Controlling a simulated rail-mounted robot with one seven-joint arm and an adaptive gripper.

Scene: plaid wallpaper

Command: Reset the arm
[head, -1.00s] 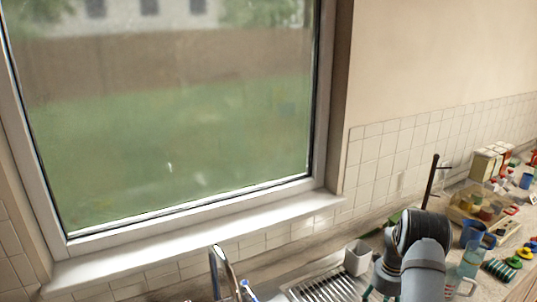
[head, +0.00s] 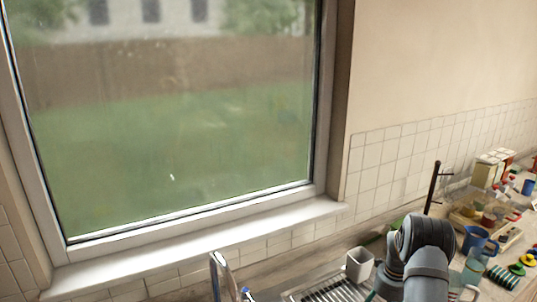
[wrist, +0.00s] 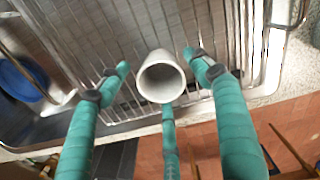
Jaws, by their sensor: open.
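My gripper (wrist: 157,64) has several teal fingers with dark joints. They are spread apart in the wrist view. A white cup (wrist: 162,78) shows its round mouth between the fingertips, over the metal drainboard (wrist: 108,30). No finger is clearly closed on it, and I cannot tell how far below the fingers it stands. In the head view my grey and black arm (head: 425,262) is at the lower right and the gripper is almost wholly hidden. A white cup (head: 359,264) stands on the drainboard left of the arm; I cannot tell if it is the same one.
A faucet (head: 221,273) rises at the bottom. A dark rod stand (head: 433,187), a blue mug (head: 477,240), a clear glass (head: 474,268) and a wooden box (head: 507,237) crowd the right counter. A blue bowl (wrist: 20,80) lies at left in the wrist view. A window fills the left.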

